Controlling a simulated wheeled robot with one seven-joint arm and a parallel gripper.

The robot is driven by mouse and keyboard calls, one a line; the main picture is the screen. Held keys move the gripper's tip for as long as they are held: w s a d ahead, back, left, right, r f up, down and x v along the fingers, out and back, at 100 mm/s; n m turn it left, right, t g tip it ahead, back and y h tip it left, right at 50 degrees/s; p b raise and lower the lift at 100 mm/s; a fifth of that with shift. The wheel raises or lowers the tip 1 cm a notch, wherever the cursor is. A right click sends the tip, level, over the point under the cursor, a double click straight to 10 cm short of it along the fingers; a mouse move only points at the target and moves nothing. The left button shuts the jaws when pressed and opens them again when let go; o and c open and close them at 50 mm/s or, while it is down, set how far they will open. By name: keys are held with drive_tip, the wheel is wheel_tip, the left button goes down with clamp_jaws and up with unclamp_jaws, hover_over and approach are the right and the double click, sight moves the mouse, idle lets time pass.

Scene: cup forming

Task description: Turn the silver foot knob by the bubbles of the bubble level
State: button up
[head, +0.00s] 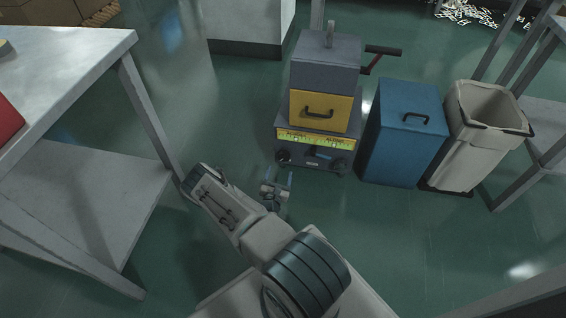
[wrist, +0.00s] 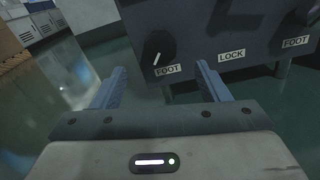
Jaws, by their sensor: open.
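The grey machine (head: 312,163) stands on the floor in the head view, with a yellow-green bubble level strip (head: 315,138) across its front; its bubbles are too small to read. Below the strip are a dark left foot knob (head: 283,156) and a dark right one (head: 340,165). In the wrist view the near foot knob (wrist: 158,52) is dark with a pale pointer line, above a FOOT label. Neither knob clearly looks silver. My gripper (wrist: 160,70) is open and empty, its fingers on either side of and below that knob, apparently not touching it. It also shows in the head view (head: 276,187).
A LOCK label (wrist: 231,55) and a second FOOT label (wrist: 295,42) sit to the right. A blue bin (head: 405,140) and a beige bin (head: 480,145) stand right of the machine. A grey table (head: 80,55) is on the left; floor between is clear.

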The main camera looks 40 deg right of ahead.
sight(283, 158)
drive_tip(key=b+x, duration=0.2)
drive_tip(key=x, duration=0.4)
drive_tip(key=shift+w+d+f, duration=0.15)
drive_tip(key=shift+w+d, duration=0.05)
drive_tip(key=shift+d, duration=0.05)
drive_tip(key=shift+b+x, duration=0.35)
drive_tip(key=shift+x, duration=0.4)
drive_tip(key=shift+c, duration=0.3)
drive_tip(key=c, duration=0.9)
